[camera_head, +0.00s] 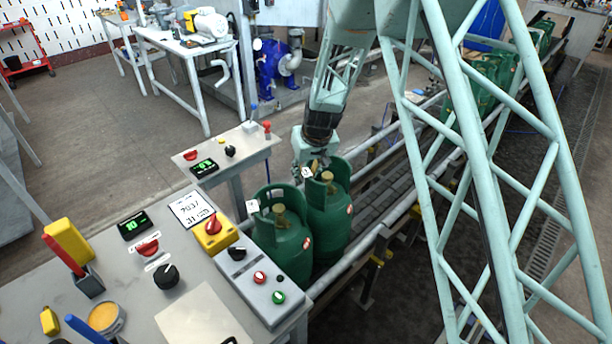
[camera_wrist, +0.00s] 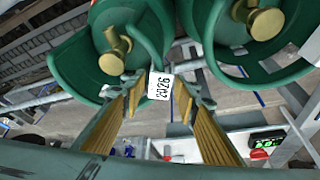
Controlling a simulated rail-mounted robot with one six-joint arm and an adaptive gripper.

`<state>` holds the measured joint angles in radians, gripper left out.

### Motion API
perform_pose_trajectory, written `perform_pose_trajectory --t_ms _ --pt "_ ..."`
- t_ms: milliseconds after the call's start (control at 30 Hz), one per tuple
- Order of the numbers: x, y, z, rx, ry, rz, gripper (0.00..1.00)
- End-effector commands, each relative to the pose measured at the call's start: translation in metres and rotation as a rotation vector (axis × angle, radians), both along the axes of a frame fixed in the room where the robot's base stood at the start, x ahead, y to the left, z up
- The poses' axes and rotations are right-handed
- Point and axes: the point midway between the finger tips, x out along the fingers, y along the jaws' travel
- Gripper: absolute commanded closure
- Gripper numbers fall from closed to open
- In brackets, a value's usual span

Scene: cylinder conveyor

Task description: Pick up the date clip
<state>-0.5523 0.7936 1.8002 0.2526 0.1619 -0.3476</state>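The date clip (camera_wrist: 160,86) is a small white tag printed 2026, at the collar rim of a green gas cylinder (camera_wrist: 110,45) in the wrist view. In the head view it shows as a white tag (camera_head: 307,172) on the farther cylinder (camera_head: 330,215). My gripper (camera_wrist: 160,92) is open, its yellow-padded fingers on either side of the clip with gaps showing. In the head view my gripper (camera_head: 305,170) is beside that cylinder's collar, partly hidden by it. A second white tag (camera_head: 252,207) is on the nearer cylinder (camera_head: 283,245).
A grey control desk (camera_head: 190,290) with buttons and displays stands at the front left. A smaller panel (camera_head: 228,150) stands left of my gripper. The conveyor (camera_head: 395,165) runs to the back right, with more green cylinders (camera_head: 485,85) on it. Brass valves rise inside the collars.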

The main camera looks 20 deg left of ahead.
Motion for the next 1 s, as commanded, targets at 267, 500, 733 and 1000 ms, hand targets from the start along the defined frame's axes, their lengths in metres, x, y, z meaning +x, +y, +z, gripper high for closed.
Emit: perform_pose_trajectory --t_ms 267,500,733,1000 --pt "0.0 0.0 0.0 0.0 0.0 0.0 0.88" --pt "0.0 0.0 0.001 0.0 0.0 0.0 0.88" --pt "0.0 0.0 0.008 0.0 0.0 -0.001 0.88" --pt "0.0 0.0 0.028 0.001 -0.002 0.0 0.88"
